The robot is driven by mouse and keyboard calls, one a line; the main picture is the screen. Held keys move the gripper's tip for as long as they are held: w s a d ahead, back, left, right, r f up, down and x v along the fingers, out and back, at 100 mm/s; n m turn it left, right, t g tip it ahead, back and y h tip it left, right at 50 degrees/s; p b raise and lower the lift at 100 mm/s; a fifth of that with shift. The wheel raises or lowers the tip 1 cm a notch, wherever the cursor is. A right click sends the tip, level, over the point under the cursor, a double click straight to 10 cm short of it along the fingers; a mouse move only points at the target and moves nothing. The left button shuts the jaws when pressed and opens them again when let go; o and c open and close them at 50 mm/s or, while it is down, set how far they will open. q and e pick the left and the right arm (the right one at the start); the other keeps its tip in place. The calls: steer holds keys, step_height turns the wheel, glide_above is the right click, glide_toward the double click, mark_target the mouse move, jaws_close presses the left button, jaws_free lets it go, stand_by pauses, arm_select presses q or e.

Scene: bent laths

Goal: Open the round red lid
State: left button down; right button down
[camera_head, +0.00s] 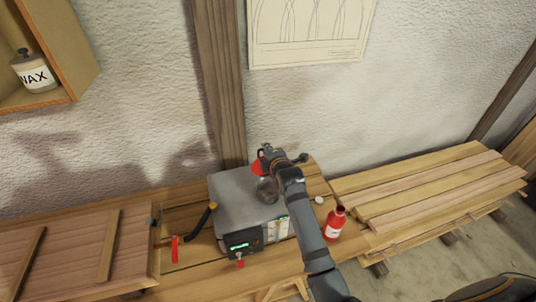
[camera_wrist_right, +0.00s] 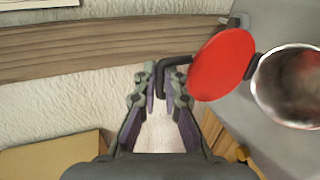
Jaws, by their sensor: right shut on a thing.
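The round red lid (camera_wrist_right: 222,65) stands swung up on its hinge beside the round metal opening (camera_wrist_right: 288,88), which is uncovered. In the head view the lid (camera_head: 257,168) shows partly, at the top of the grey box (camera_head: 227,185). A black bent handle (camera_wrist_right: 174,61) sticks out from the lid. My right gripper (camera_wrist_right: 164,82) is shut on this handle, with its fingertips on either side of it. In the head view my right gripper (camera_head: 268,153) is behind the box's top, near the wall. My left gripper is not in view.
A red bottle (camera_head: 335,222) and a small white disc (camera_head: 319,201) stand right of the box. Planks (camera_head: 430,190) are stacked at the right. The wall is close behind.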

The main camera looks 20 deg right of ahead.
steer(key=shift+w+r, duration=0.3)
steer(key=shift+w, duration=1.75)
steer(key=c, duration=1.1)
jaws_free()
steer(key=shift+s, duration=0.2)
steer(key=shift+s+d+f, duration=0.1)
steer(key=shift+f, duration=0.15)
steer(key=p+v, duration=0.1)
steer(key=v, duration=0.8)
steer(key=shift+s, duration=0.1)
